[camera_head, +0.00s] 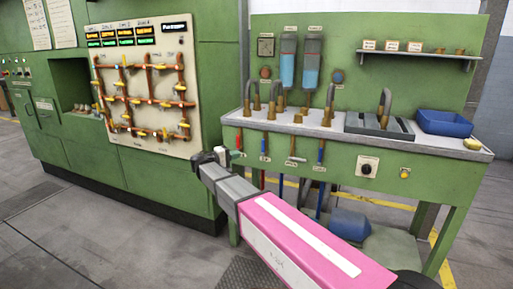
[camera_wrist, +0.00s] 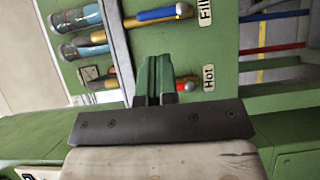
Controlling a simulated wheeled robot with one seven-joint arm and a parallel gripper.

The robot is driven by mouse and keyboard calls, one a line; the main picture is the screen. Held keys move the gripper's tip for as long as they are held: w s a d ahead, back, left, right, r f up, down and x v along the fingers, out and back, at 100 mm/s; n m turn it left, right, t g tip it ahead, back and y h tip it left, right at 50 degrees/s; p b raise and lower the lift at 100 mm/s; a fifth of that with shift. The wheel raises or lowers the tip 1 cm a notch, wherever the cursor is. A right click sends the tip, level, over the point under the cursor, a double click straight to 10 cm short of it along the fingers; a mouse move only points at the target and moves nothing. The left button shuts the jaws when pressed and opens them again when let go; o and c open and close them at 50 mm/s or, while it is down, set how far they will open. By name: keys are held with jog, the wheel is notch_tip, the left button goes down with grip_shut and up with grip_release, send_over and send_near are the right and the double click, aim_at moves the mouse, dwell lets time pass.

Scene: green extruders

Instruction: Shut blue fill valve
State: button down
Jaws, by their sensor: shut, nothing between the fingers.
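The blue fill valve (camera_head: 265,145) is on the green front panel of the bench, second handle from the left, and hangs down. My gripper (camera_head: 222,154) is in front of the panel's left end, left of the blue valve, by the leftmost handle. In the wrist view my gripper (camera_wrist: 157,62) is shut and empty, apart from the blue lever. The red lever (camera_wrist: 188,82) by the "Hot" label is partly hidden behind the fingers.
Brass taps (camera_head: 270,108) and a blue bin (camera_head: 444,122) stand on the countertop. A green cabinet with orange pipework (camera_head: 145,92) is at left. Blue and red pipes run below the panel.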

aim_at(263, 145)
jog(key=shift+a+r, duration=0.4)
jog(key=shift+a, duration=0.25)
jog(key=shift+w+d, duration=0.1)
jog(key=x, duration=1.4)
jog(key=shift+r, duration=0.25)
jog(key=shift+d+r+m, duration=0.1)
jog(key=shift+d+m, duration=0.1)
jog(key=shift+m, duration=0.3)
jog(key=d+m+y, duration=0.1)
jog(key=m+y, duration=0.2)
jog(key=s+d+f+m+y, duration=0.1)
jog(key=d+m+y, duration=0.1)
jog(key=m+y, duration=0.1)
jog(key=s+d+f+m+y, duration=0.1)
jog(key=d+m+y, duration=0.1)
jog(key=shift+s+d+f+m+y, duration=0.1)
jog(key=shift+m+y, duration=0.3)
dwell(0.3)
